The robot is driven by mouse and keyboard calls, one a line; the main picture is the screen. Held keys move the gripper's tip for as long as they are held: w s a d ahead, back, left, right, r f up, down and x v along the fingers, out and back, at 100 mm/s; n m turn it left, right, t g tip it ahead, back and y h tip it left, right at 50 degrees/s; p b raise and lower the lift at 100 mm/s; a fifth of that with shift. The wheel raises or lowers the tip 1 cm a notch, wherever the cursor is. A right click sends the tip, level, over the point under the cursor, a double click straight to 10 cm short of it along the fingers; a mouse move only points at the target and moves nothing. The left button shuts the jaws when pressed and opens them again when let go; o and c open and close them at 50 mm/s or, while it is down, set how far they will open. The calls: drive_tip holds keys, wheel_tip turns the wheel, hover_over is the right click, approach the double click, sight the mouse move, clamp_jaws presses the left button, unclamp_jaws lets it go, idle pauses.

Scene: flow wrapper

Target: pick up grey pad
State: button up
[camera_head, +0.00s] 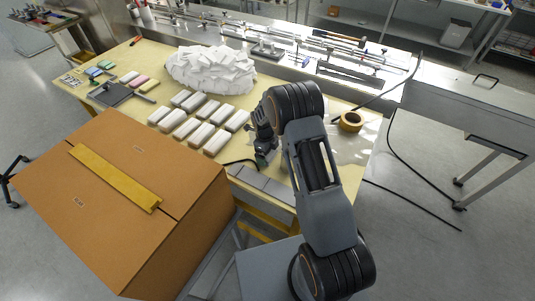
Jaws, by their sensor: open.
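Several flat grey pads (252,177) lie in a row along the front edge of the yellow table (145,62), just right of the cardboard box. My gripper (262,163) points down over the table close behind the row of pads. It is open, and no object shows between its fingers. The fingertips are small and dark here, so I cannot tell their height above the pads. My arm covers the table to the right of the pads, and may hide part of the row.
A closed cardboard box (115,200) stands at the front left. Several white packs (186,130) lie left of my gripper, with a white crumpled heap (210,68) behind. A tape roll (351,121) lies at right. A metal machine (330,70) runs along the back.

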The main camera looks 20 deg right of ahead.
drive_tip(key=c, duration=0.7)
drive_tip(key=shift+r+b, duration=0.3)
drive_tip(key=shift+r, duration=0.15)
wheel_tip(320, 180, up, 3)
drive_tip(key=shift+s+a+f+b, duration=0.1)
drive_tip(key=shift+a+b, duration=0.05)
drive_tip(key=shift+b, duration=0.45)
drive_tip(key=s+a+r+b, duration=0.1)
drive_tip(key=s+a+r, duration=0.1)
drive_tip(key=s+r, duration=0.1)
drive_tip(key=s+a+r+b, duration=0.1)
drive_tip(key=s+a+r, duration=0.1)
drive_tip(key=s, duration=0.3)
drive_tip(key=s+a+r+b, duration=0.1)
drive_tip(key=s+a+r, duration=0.2)
drive_tip(key=s+r, duration=0.1)
drive_tip(key=shift+r, duration=0.15)
drive_tip(key=shift+w, duration=0.1)
